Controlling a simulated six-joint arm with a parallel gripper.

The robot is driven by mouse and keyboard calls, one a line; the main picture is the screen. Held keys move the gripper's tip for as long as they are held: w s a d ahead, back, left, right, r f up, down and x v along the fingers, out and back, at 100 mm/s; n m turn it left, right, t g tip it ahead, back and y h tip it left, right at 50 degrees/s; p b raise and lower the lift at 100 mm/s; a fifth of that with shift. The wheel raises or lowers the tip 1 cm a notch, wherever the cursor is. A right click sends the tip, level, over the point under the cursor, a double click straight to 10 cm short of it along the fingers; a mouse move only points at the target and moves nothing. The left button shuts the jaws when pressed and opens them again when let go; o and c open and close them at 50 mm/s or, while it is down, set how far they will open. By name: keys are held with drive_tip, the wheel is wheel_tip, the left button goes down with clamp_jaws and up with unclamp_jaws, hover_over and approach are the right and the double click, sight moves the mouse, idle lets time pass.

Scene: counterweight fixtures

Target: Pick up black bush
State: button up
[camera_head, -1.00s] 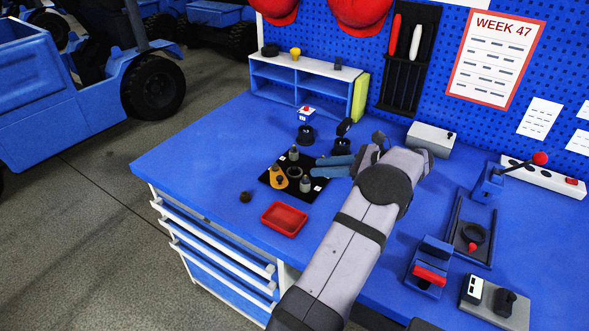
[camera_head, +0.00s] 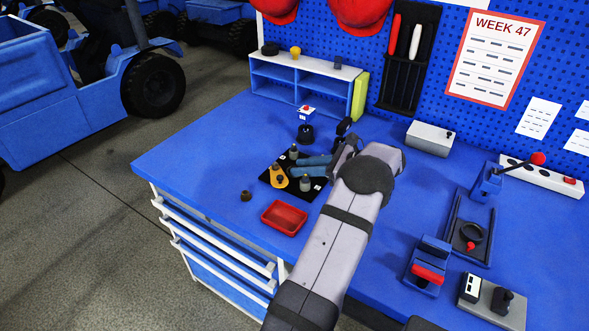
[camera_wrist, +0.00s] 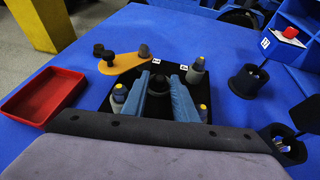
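My gripper (camera_head: 297,167) reaches over the black mat (camera_head: 270,189) from the right. In the wrist view, my gripper (camera_wrist: 160,82) is open, with its two blue fingers apart. A dark, round piece, seemingly the black bush (camera_wrist: 159,84), shows between the fingertips against the dark mat. I cannot tell whether either finger touches it. In the head view the fingers hide it. An orange plate (camera_head: 278,180) with knobs lies at the mat's left side. Grey posts (camera_head: 305,184) stand on the mat around the fingers; another grey post shows in the wrist view (camera_wrist: 196,71).
A red tray (camera_head: 284,217) lies in front of the mat. A small black piece (camera_head: 246,196) sits on the bench left of it. Black cups (camera_head: 305,134) stand behind the mat, before a blue shelf (camera_head: 290,82). The bench's left part is clear.

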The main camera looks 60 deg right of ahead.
drive_tip(key=shift+w+a+f, duration=0.2)
drive_tip(key=shift+w+f, duration=0.1)
drive_tip(key=shift+w, duration=0.15)
